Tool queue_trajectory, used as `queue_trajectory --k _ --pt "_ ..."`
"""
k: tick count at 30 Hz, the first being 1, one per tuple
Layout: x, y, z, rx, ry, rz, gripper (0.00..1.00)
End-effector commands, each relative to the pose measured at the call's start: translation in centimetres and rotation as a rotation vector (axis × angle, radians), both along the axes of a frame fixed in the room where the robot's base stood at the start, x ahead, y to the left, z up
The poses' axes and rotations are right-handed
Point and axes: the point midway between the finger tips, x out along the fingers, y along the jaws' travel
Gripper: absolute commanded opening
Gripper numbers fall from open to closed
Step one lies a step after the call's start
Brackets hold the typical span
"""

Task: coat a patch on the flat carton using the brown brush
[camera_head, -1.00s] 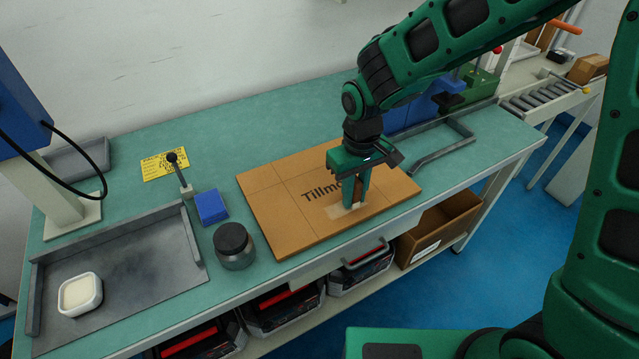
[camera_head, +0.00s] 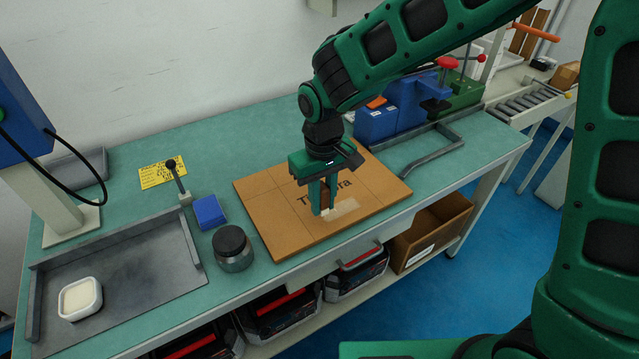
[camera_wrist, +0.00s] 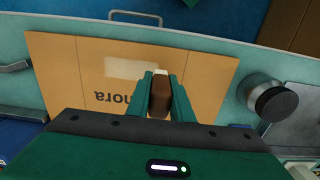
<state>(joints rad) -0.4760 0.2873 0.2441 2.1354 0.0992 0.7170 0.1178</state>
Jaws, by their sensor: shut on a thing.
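The flat carton (camera_head: 285,228) lies on the green bench top, with dark lettering partly hidden by my gripper. A pale coated patch (camera_head: 343,208) lies near its front edge; it also shows in the wrist view (camera_wrist: 131,68). My gripper (camera_head: 322,208) points down over the carton, its fingers at the left end of the patch. In the wrist view it is shut on the brown brush (camera_wrist: 160,98), whose pale tip faces the carton. The head view hides most of the brush behind the fingers. I cannot tell whether its tip touches the carton.
A dark-lidded jar (camera_head: 233,248) and a blue block (camera_head: 210,212) stand left of the carton. A grey tray (camera_head: 150,258) holds a white dish (camera_head: 80,298) further left. Blue equipment (camera_head: 405,108) and a grey bracket (camera_head: 432,155) are behind right.

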Motion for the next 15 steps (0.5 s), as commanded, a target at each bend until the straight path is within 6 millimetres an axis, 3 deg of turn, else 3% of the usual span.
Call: queue_trajectory --k 15 --pt "0.1 -0.2 4.6 -0.001 -0.001 -0.004 0.0"
